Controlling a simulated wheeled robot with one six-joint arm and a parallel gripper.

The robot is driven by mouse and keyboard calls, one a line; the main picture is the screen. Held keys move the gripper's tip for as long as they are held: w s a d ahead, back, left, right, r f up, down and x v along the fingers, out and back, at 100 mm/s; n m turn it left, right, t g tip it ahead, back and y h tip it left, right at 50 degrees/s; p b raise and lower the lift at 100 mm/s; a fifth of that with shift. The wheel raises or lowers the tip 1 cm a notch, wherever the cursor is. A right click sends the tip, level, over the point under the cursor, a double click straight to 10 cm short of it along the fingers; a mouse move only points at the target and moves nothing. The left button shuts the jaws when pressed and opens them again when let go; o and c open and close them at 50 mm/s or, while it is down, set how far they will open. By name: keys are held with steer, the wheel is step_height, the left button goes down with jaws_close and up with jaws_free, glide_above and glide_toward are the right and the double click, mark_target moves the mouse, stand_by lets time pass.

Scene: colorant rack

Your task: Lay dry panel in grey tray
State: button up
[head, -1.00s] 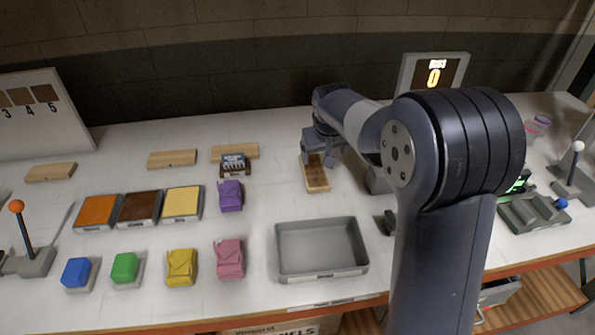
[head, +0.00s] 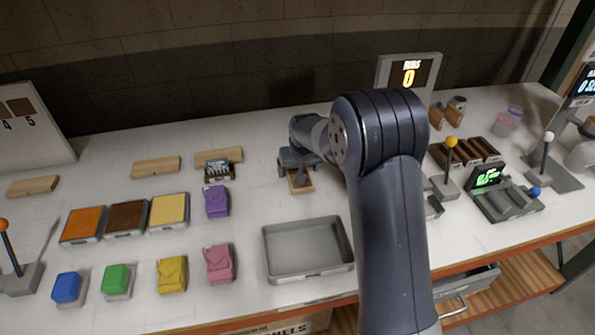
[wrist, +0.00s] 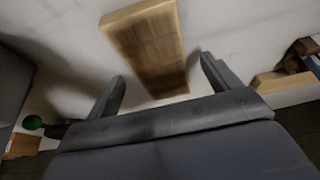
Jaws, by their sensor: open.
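A wooden panel (head: 300,184) lies on the white bench, behind the grey tray; its far part is hidden under my gripper in the head view. In the wrist view the panel (wrist: 150,48) lies beyond the fingers, between their lines, pale at one end and darker brown along its face. My gripper (wrist: 163,78) is open and empty, apart from the panel. In the head view my gripper (head: 296,166) is over the panel's far end. The grey tray (head: 310,276) is empty near the bench's front edge.
Coloured pads, including a pink one (head: 218,264) and a purple one (head: 216,201), stand left of the tray. Wooden blocks (head: 156,167) lie at the back left. A lever unit (head: 448,183) stands right of my arm.

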steer(key=shift+w+f, duration=0.2)
steer(key=shift+f, duration=0.4)
steer(key=shift+c, duration=0.4)
steer(key=c, duration=1.1)
steer(key=shift+c, duration=0.2)
steer(key=shift+r, duration=0.15)
